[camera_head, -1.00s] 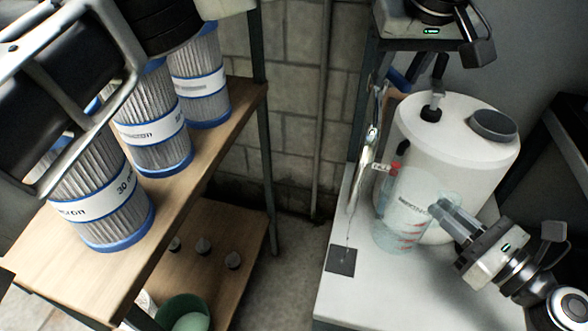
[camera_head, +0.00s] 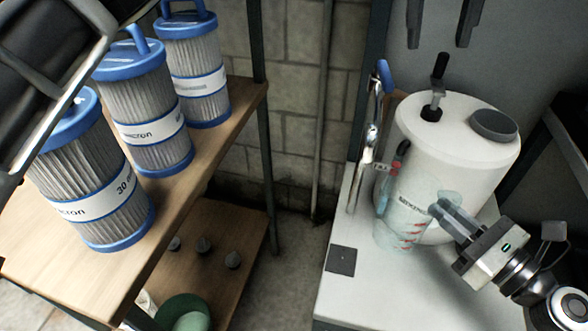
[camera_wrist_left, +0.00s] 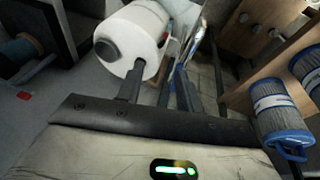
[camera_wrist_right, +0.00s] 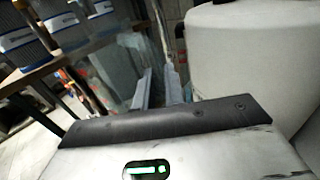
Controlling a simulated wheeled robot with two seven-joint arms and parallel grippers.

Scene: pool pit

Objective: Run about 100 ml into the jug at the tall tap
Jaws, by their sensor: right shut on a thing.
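The clear jug (camera_head: 402,222) with red marks is beside the white drum, close to or on the white counter top. Its liquid level is hard to make out. My right gripper (camera_head: 440,210) is shut on the jug from the right; the jug's clear wall also shows in the right wrist view (camera_wrist_right: 115,75). The tall chrome tap (camera_head: 370,145) with a blue lever (camera_head: 385,76) stands left of the drum. No stream shows below it. My left gripper (camera_head: 440,45) is open and empty, above the drum and apart from the lever.
The white drum (camera_head: 465,150) has a black-handled fitting and a grey cap on top. A dark square (camera_head: 341,260) lies on the counter left of the jug. Blue-ended filter cartridges (camera_head: 145,110) stand on a wooden shelf at the left. A green bowl (camera_head: 183,308) is low down.

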